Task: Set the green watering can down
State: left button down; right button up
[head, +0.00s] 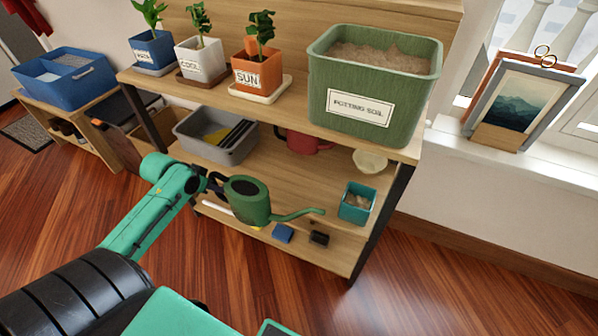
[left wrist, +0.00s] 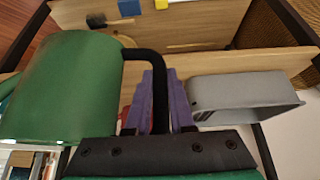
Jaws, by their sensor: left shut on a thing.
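The green watering can (head: 246,205) is in front of the wooden shelf unit, with its spout (head: 300,213) pointing right. My left gripper (head: 214,181) is shut on its black handle. In the left wrist view, the purple fingers (left wrist: 160,105) close around the handle, and the can's green body (left wrist: 60,88) fills the left side. The can looks upright and overlaps the lower shelf (head: 330,190) in the head view; I cannot tell whether it touches anything. My right gripper is not in view.
A grey tub (head: 214,150), a red object (head: 303,143), a cream bowl (head: 370,160) and a teal pot (head: 357,205) stand on lower shelves. A blue block (head: 283,233) and a black block (head: 319,238) lie near the front. Potted plants and a potting soil bin (head: 368,85) stand above.

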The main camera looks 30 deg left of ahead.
pick_arm(q)
jog(key=w+f+b, duration=0.1)
jog(key=w+b, duration=0.1)
jog(key=w, duration=0.4)
jog(key=w+f+b, duration=0.1)
jog(key=w+b, duration=0.1)
jog(key=w, duration=0.4)
jog(key=w+f+b, duration=0.1)
jog(key=w+b, duration=0.1)
jog(key=w, duration=0.3)
jog(key=shift+w+f, duration=0.15)
jog(key=shift+w, duration=0.25)
jog(key=shift+a+f, duration=0.1)
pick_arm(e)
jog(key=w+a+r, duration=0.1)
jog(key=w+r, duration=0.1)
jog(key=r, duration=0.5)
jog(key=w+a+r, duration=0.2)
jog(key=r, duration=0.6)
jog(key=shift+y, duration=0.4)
pick_arm(q)
jog(key=c, duration=0.8)
grip_release()
jog(key=shift+s, duration=0.1)
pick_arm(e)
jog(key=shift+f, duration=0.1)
